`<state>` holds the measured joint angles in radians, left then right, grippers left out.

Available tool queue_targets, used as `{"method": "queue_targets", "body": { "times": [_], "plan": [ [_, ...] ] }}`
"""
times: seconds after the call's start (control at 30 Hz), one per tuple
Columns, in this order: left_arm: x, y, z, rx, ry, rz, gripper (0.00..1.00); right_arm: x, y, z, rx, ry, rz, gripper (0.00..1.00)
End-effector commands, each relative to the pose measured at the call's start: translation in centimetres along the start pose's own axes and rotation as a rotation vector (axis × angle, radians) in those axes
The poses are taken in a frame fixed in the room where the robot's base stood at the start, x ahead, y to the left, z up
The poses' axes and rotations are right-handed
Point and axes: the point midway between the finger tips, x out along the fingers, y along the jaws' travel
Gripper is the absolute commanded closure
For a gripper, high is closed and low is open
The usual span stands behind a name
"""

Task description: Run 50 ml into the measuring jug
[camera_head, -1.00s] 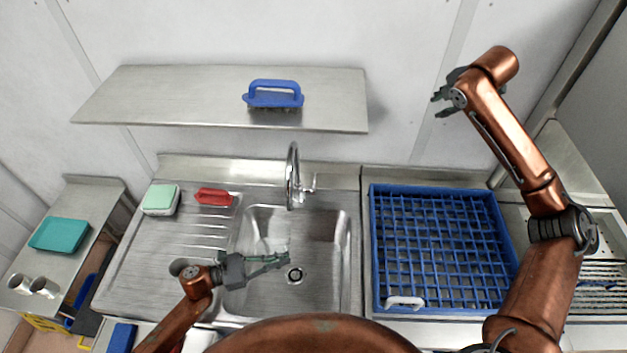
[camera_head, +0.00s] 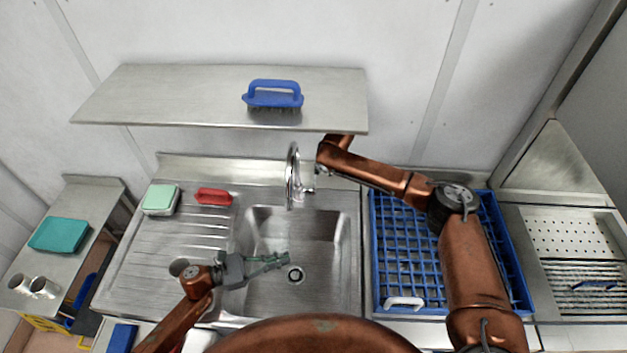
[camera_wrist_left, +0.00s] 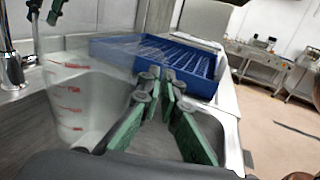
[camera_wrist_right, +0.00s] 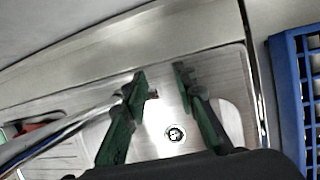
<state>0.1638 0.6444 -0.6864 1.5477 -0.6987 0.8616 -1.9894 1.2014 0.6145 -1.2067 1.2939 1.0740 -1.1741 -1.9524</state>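The measuring jug (camera_wrist_left: 72,105) is clear with red marks, at the left of the left wrist view; it barely shows in the head view. My left gripper (camera_head: 286,258) is over the sink (camera_head: 318,240), its fingertips close together on the jug's side. The chrome tap (camera_head: 291,172) stands behind the sink. My right gripper (camera_wrist_right: 161,72) is beside the tap, fingers apart, with a small red-tipped part (camera_wrist_right: 153,95), seemingly the tap lever, between them. A thin vertical streak shows above the jug; I cannot tell whether it is water. The fill level is unclear.
A blue rack (camera_head: 503,250) lies right of the sink under my right arm. A red brush (camera_head: 213,196) and a green-topped sponge (camera_head: 160,198) lie on the drainboard. A blue brush (camera_head: 273,96) sits on the shelf (camera_head: 180,95) above.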

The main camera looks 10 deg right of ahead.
Motion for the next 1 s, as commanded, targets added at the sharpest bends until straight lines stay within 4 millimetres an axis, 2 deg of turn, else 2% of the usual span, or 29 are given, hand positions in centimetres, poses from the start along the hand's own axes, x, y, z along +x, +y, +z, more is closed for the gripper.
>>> {"method": "queue_targets", "body": {
  "times": [0.03,0.13,0.33,0.47,0.73,1.0],
  "plan": [
    [0.0,0.0,0.0,0.0,0.0,0.0,1.0,-0.2,1.2,-0.8,-0.072,-0.002,0.0,0.74],
    [0.0,0.0,0.0,0.0,0.0,0.001,1.0,-0.6,2.7,-1.8,-0.174,-0.008,-0.003,0.74],
    [0.0,0.0,0.0,0.0,0.0,0.001,1.0,-0.5,3.3,-2.2,-0.223,-0.01,-0.005,0.74],
    [0.0,0.0,0.0,0.0,0.0,0.0,1.0,0.9,3.3,-2.2,-0.219,-0.01,-0.006,0.74],
    [0.0,0.0,0.0,0.0,0.0,0.0,1.0,5.0,3.2,-2.1,-0.217,-0.01,-0.006,0.74],
    [0.0,0.0,0.0,0.0,0.0,0.0,1.0,6.6,3.2,-2.1,-0.218,-0.012,-0.005,0.74]
  ]
}}
